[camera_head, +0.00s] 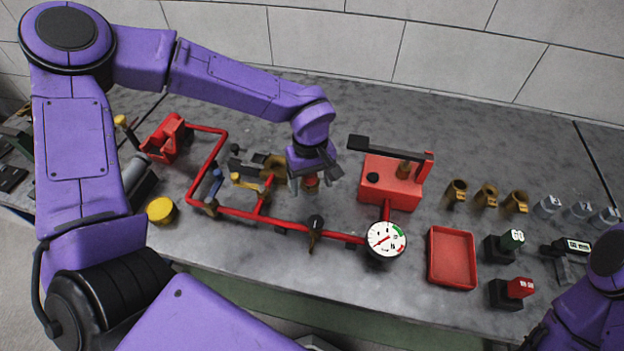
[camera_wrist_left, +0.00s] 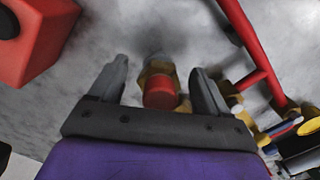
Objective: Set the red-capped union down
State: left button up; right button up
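The red-capped union (camera_wrist_left: 160,92) shows in the left wrist view with its red cap towards the camera, a brass hex body behind it and a grey end beyond. In the head view its brass and red part (camera_head: 311,185) is just under my left gripper (camera_head: 314,180), partly hidden by it. In the left wrist view the two fingers of my left gripper (camera_wrist_left: 158,80) stand apart on either side of the union, with a visible gap at each side. Whether the union's far end touches the table cannot be told. My right gripper is out of view.
The red pipe loop (camera_head: 270,220) runs close by, with valves and a pressure gauge (camera_head: 386,239). A red pump box (camera_head: 391,182) stands just right of my left gripper. A red tray (camera_head: 452,258) and several brass fittings (camera_head: 486,196) are further right. The back of the table (camera_head: 440,125) is clear.

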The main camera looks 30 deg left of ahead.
pick_arm(q)
jog(key=shift+r, duration=0.1)
notch_tip(320, 180, up, 12)
jog(key=shift+w+a+b, duration=0.25)
jog(key=shift+w+b, duration=0.1)
jog(key=shift+b, duration=0.1)
dwell(0.3)
